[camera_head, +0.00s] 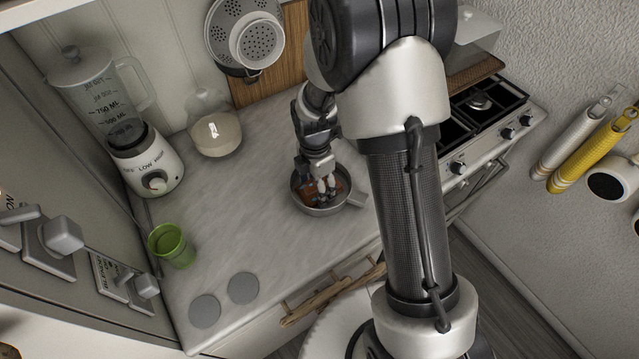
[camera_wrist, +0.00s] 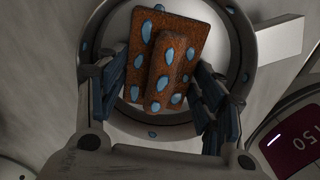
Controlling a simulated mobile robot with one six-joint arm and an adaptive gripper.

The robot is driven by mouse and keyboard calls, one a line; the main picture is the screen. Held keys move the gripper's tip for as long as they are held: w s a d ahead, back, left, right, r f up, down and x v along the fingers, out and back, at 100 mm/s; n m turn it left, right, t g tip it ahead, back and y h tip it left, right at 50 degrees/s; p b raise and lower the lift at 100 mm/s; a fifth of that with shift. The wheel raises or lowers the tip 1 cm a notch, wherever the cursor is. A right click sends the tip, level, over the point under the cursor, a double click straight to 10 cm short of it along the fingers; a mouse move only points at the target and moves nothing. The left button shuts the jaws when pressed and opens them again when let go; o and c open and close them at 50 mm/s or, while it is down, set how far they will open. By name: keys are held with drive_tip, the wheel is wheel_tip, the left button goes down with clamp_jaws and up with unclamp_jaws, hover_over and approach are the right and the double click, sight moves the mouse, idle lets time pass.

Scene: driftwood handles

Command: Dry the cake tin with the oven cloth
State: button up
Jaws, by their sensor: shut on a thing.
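The cake tin (camera_head: 318,211) is a round grey pan on the worktop, with a flat handle pointing right. My gripper (camera_head: 326,185) points down into the tin. In the wrist view my gripper (camera_wrist: 160,82) has a finger on each side of the raised block and is shut on the cloth. Whether the cloth touches the tin floor is unclear.
A blender (camera_head: 145,165), glass jar (camera_head: 214,135) and green cup (camera_head: 171,246) stand left on the worktop. Two grey discs (camera_head: 205,311) lie near the front. A hob (camera_head: 490,105) is at right. Worktop between cup and tin is clear.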

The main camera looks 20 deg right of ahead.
drive_tip(key=shift+s+a+r, duration=0.1)
drive_tip(key=shift+s+r, duration=0.05)
drive_tip(key=shift+s, duration=0.3)
drive_tip(key=shift+s+d, duration=0.15)
drive_tip(key=shift+d, duration=0.15)
drive_tip(key=shift+d+f, duration=0.15)
drive_tip(key=shift+f, duration=0.05)
drive_tip(key=shift+p, duration=0.3)
drive_tip(key=shift+r+p, duration=2.3)
drive_tip(key=shift+r, duration=0.7)
drive_tip(key=shift+w, duration=0.2)
drive_tip(key=shift+r+p, duration=1.25)
drive_tip(key=shift+r, duration=0.35)
drive_tip(key=shift+f, duration=0.1)
